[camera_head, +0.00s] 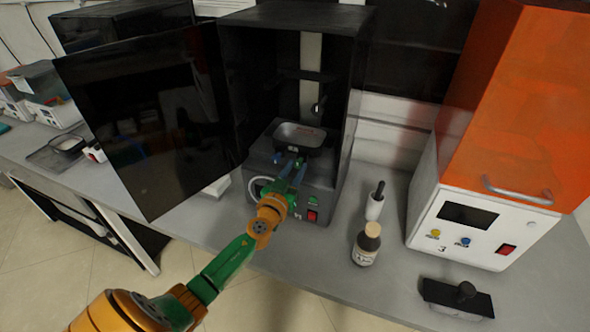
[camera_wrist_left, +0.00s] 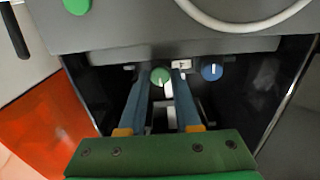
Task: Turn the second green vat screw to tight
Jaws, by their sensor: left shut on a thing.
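The resin printer (camera_head: 330,180) stands open with its vat (camera_head: 308,136) inside on the platform. At the vat's front, a green screw (camera_wrist_left: 160,76) with a white line mark shows in the left wrist view. A blue screw (camera_wrist_left: 212,72) is to its right there; it also shows at the vat's front left in the head view (camera_head: 277,158). My left gripper (camera_wrist_left: 164,80) has its blue fingers on either side of the green screw and is shut on it. In the head view my left gripper (camera_head: 293,170) reaches in from the front and hides much of the screw. My right gripper is out of view.
The printer's dark door (camera_head: 150,130) stands open to the left. A brown bottle (camera_head: 367,245), a white holder with a black handle (camera_head: 375,205) and a black block tool (camera_head: 458,297) are on the counter to the right. An orange-covered machine (camera_head: 480,225) stands at far right.

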